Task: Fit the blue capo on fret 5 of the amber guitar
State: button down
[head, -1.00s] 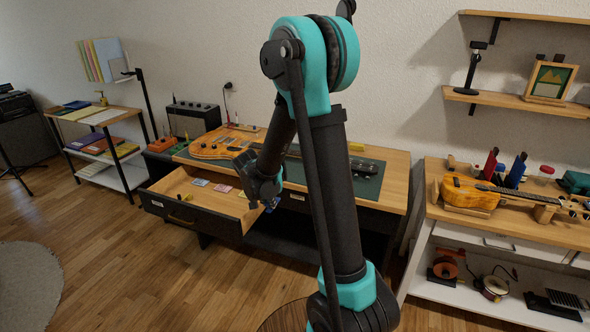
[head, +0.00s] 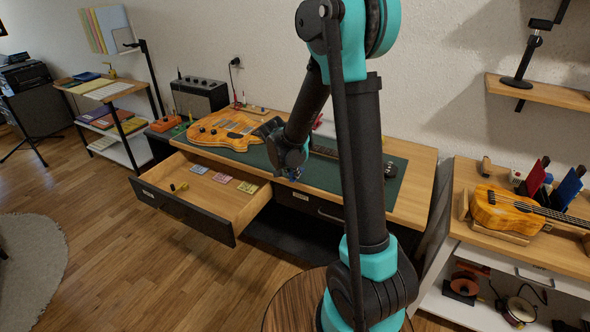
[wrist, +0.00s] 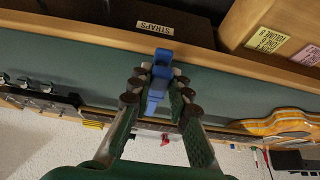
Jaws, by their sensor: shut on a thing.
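The blue capo (wrist: 158,75) is held between the fingertips of my gripper (wrist: 160,90) in the wrist view. The amber guitar (head: 225,128) lies on the green mat, body at left, neck running right behind my arm. In the wrist view its body (wrist: 285,124) is at right and its dark neck runs left to the tuners. The capo appears apart from the neck, on the front-edge side. Individual frets cannot be made out.
An open drawer (head: 187,205) with several coloured cards juts out from the desk, left of my gripper. A drawer labelled STRAPS (wrist: 155,27) is below the desk edge. A small amber stringed instrument (head: 505,212) rests on the right bench. The mat (wrist: 215,75) before the neck is clear.

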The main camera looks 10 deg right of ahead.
jog(key=shift+w+d, duration=0.1)
jog(key=shift+w, duration=0.05)
jog(key=shift+w+d, duration=0.8)
jog(key=shift+w, duration=0.3)
jog(key=shift+w+d, duration=0.75)
jog(key=shift+w, duration=0.3)
jog(key=shift+w+d, duration=0.75)
jog(key=shift+w, duration=0.3)
jog(key=shift+w+d, duration=0.8)
jog(key=shift+w, duration=0.25)
jog(key=shift+w+d, duration=0.75)
jog(key=shift+w, duration=0.3)
dwell(0.6)
jog(key=c, duration=1.3)
grip_release()
jog(key=shift+c, duration=0.2)
jog(key=shift+r, duration=0.1)
jog(key=shift+v, duration=2.45)
